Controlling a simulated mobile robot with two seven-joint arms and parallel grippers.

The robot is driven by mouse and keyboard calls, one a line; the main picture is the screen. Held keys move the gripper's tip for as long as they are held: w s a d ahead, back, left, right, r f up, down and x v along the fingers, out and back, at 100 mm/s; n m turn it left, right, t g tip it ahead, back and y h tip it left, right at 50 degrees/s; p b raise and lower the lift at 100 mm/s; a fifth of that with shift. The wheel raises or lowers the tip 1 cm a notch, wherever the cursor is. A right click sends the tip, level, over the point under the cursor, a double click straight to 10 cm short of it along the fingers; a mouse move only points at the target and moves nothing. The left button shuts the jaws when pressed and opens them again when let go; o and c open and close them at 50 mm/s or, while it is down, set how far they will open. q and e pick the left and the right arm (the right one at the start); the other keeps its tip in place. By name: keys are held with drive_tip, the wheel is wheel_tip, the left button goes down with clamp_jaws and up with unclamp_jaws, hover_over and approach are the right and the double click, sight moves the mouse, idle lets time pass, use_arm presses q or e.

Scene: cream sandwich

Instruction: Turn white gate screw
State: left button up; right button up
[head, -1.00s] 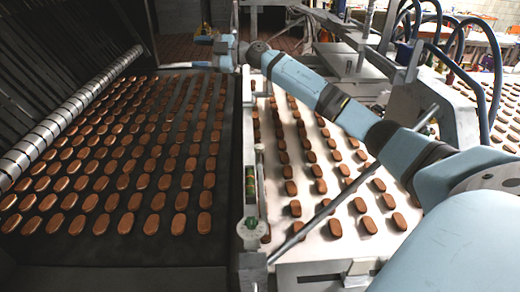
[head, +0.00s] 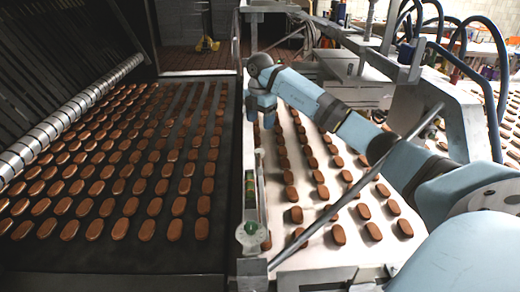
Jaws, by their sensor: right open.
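My right gripper (head: 261,108) hangs at the far part of the divider between the two conveyors, with its fingers pointing down. Its two fingers are apart and I see nothing between them. A narrow guide rail (head: 250,190) runs along the divider towards me, with a green part on it. A round whitish knob with a green centre (head: 249,229) is at the near end of this rail, well apart from the gripper. I cannot tell for certain which part is the white gate screw. My left gripper is not in view.
A dark conveyor (head: 100,255) with rows of brown biscuits lies left, beside a ribbed metal roller (head: 60,122). A pale conveyor (head: 310,250) with biscuits lies right, under my right arm. A slanted metal rod (head: 360,185) crosses it. Blue hoses (head: 495,75) hang at upper right.

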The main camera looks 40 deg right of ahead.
sight(259, 151)
wheel_tip(259, 151, down, 11)
drive_tip(key=shift+f+p, duration=0.1)
drive_tip(key=shift+p, duration=0.35)
drive_tip(key=c, duration=0.9)
drive_tip(key=shift+n, duration=0.4)
drive_tip(key=n, duration=0.3)
drive_tip(key=shift+n, duration=0.3)
drive_tip(key=shift+w+n+b, duration=0.1)
drive_tip(key=shift+n+b, duration=0.3)
drive_tip(key=shift+n, duration=1.9)
